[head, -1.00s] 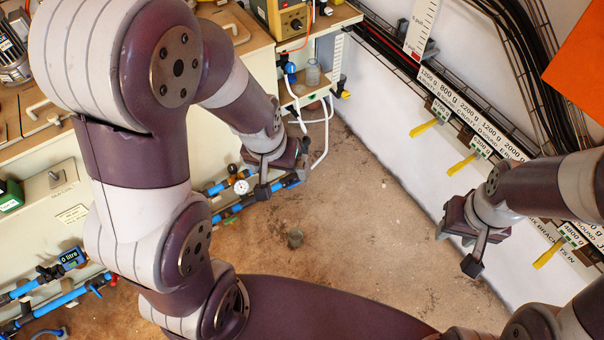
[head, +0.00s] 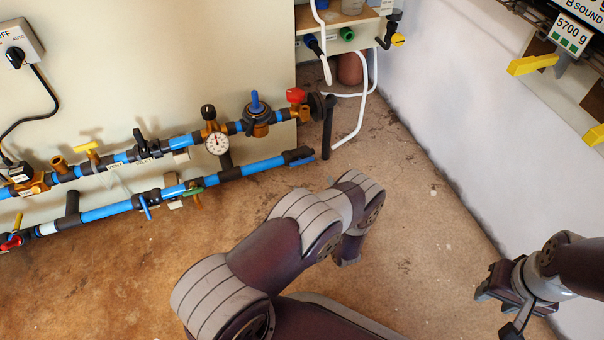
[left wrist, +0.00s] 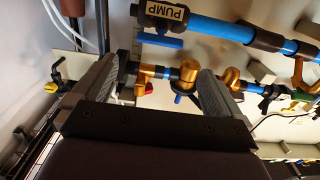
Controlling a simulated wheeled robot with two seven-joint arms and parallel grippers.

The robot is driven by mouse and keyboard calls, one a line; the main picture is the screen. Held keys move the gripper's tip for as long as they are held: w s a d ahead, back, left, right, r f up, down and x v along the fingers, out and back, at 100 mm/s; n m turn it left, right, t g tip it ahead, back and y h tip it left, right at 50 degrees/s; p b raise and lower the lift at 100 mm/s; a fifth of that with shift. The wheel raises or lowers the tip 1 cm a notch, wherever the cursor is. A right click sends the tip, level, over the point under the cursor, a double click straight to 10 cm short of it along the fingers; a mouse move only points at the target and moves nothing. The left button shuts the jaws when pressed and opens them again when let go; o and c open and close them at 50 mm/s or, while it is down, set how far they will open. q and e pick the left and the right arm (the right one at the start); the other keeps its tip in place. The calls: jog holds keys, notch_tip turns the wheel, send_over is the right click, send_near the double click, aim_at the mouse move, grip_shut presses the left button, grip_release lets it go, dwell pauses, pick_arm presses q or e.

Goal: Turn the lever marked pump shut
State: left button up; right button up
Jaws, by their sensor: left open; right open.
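The lever marked pump (left wrist: 160,40) is a blue handle beside the black PUMP-labelled fitting (left wrist: 166,12) in the left wrist view, lying roughly along the blue pipe. In the head view the lower pipe's black end (head: 298,156) is visible, but I cannot clearly make out the lever there. My left gripper (left wrist: 160,70) is open, with nothing between its fingers. The lever appears beyond the fingers, apart from them. In the head view my own arm largely hides this gripper. My right gripper (head: 502,308) is open and empty at the lower right, far from the pipes.
The upper pipe carries a red-handled valve (head: 296,95), a blue-handled valve (head: 256,105), a gauge (head: 217,143) and a yellow handle (head: 86,149). A black upright post (head: 328,127) and white hoses (head: 364,105) stand near the pipe ends. The brown floor (head: 420,260) is largely clear.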

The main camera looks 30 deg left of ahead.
aim_at(303, 162)
pick_arm(q)
jog(key=b+x, duration=0.5)
jog(key=x, duration=0.6)
jog(key=shift+f+b, duration=0.1)
jog(key=shift+b, duration=0.25)
jog(key=shift+w+a, duration=0.2)
jog(key=shift+w, duration=0.05)
jog(key=c, duration=0.8)
